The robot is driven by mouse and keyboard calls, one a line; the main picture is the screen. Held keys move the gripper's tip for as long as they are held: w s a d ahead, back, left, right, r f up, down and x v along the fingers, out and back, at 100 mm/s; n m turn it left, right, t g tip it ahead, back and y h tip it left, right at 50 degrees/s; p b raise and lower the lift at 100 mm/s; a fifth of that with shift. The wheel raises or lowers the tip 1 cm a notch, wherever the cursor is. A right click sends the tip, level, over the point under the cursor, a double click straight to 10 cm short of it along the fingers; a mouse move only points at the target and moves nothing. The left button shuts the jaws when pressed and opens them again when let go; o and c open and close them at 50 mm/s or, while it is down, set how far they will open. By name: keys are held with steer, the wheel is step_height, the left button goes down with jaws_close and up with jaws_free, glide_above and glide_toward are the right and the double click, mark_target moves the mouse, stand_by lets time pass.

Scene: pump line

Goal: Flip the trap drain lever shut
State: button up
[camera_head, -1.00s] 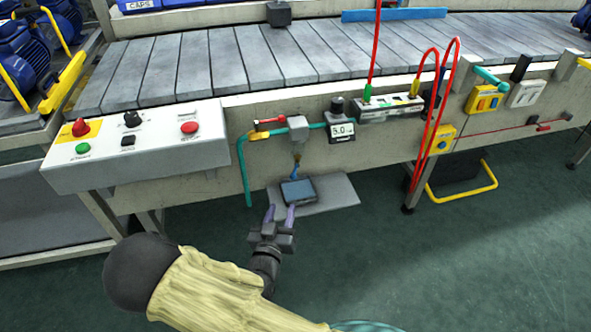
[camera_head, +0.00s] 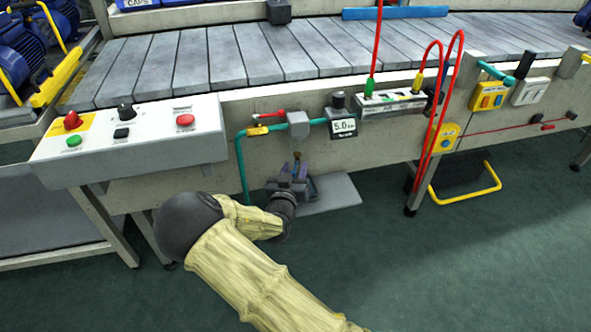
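The grey trap box (camera_head: 298,124) sits on the teal pipe under the conveyor's front edge. A small brass drain fitting (camera_head: 297,156) hangs below it. A bit of the blue drain lever (camera_head: 295,167) shows under the fitting, pointing down; my gripper hides most of it. My gripper (camera_head: 293,172) is right at the lever, just below the trap. Its fingers point away from me, so I cannot tell whether they are apart or closed, or whether they touch the lever.
A red-handled yellow valve (camera_head: 258,130) and a gauge reading 5.0 (camera_head: 343,127) flank the trap. The control box (camera_head: 130,142) juts out at left. Red hoses (camera_head: 432,120) hang at right.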

steer(key=shift+w+d, duration=0.2)
steer(key=shift+w, duration=0.65)
jaws_close()
